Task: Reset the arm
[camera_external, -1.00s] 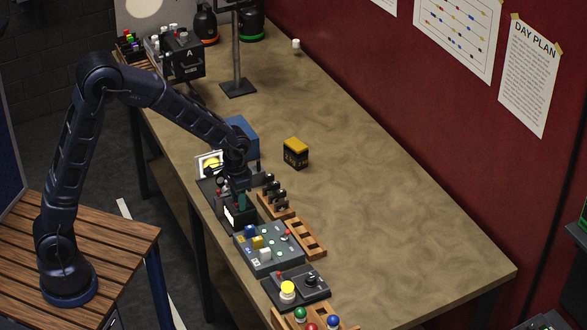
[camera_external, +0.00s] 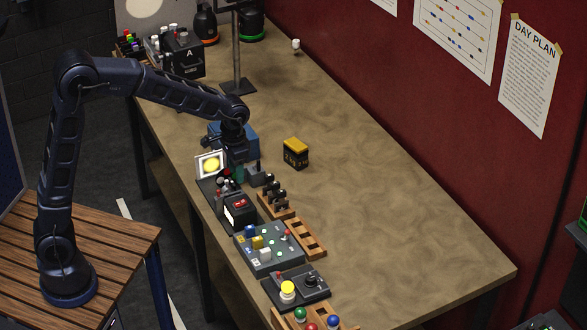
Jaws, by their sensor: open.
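My gripper (camera_external: 233,170) hangs at the end of my dark arm, above the near-left part of the workbench, just behind a black box with a red top (camera_external: 240,209). Its fingers are small and partly hidden in this view. I see nothing held in it. A small panel with a lit yellow disc (camera_external: 211,165) stands to its left. A grey button box (camera_external: 268,247) with blue, yellow, white and red buttons sits in front of the black box. A dark box with a yellow button (camera_external: 288,291) is nearer the front.
Wooden racks (camera_external: 306,238) stand beside the boxes, one with dark knobs. A blue box (camera_external: 246,139) is behind my gripper. A yellow-topped black block (camera_external: 295,152) stands to the right. A metal post (camera_external: 237,60) rises behind. The right side of the bench (camera_external: 400,220) is clear.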

